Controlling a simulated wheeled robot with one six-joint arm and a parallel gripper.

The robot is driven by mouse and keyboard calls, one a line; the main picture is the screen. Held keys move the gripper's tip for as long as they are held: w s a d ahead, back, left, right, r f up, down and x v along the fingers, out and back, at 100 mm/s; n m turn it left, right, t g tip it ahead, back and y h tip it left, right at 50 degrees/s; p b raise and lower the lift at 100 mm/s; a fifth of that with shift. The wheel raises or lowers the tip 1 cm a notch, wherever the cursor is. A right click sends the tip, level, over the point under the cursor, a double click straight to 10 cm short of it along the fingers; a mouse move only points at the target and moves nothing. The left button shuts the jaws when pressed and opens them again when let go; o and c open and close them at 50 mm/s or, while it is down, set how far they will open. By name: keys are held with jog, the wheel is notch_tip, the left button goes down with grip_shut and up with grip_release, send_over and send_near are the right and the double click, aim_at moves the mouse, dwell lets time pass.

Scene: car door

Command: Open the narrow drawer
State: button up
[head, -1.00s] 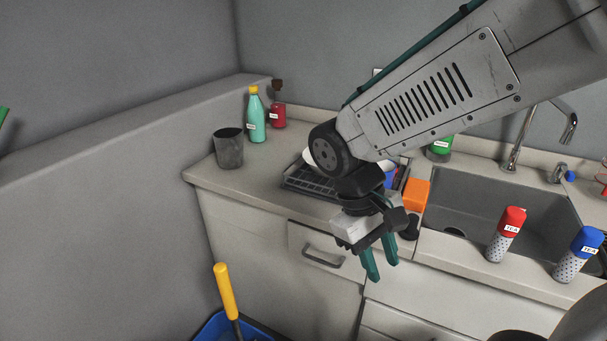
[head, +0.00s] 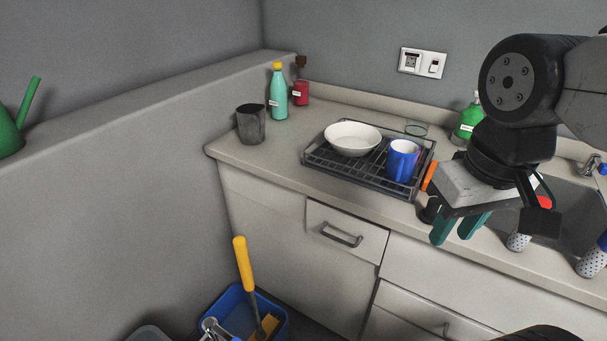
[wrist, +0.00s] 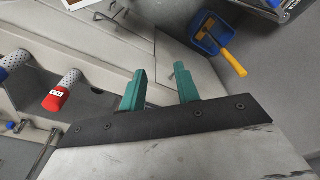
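The narrow drawer (head: 368,241) is a pale front under the counter's left part, with a grey bar handle (head: 341,236). It looks shut, its front flush with the cabinet. My gripper (head: 453,241) hangs over the counter's front edge, to the right of the narrow drawer and apart from its handle. Its two green fingers are spread with nothing between them. They also show apart in the wrist view (wrist: 160,88). There, I cannot tell for sure which drawer front lies beyond the fingers.
A dish rack (head: 318,165) with a white bowl (head: 353,138) and a blue mug (head: 402,160) stands on the counter above. A blue bin (head: 228,306) with a yellow-handled tool (head: 244,265) is on the floor at lower left. Lower drawers (head: 425,322) lie right.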

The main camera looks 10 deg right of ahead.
jog(key=n+t+h, duration=0.5)
jog(key=n+h, duration=0.1)
jog(key=h, duration=0.9)
send_near(336, 239)
jog(key=x, duration=1)
jog(key=shift+w+d+f, duration=0.1)
jog(key=shift+w+f, duration=0.1)
jog(key=shift+f, duration=0.1)
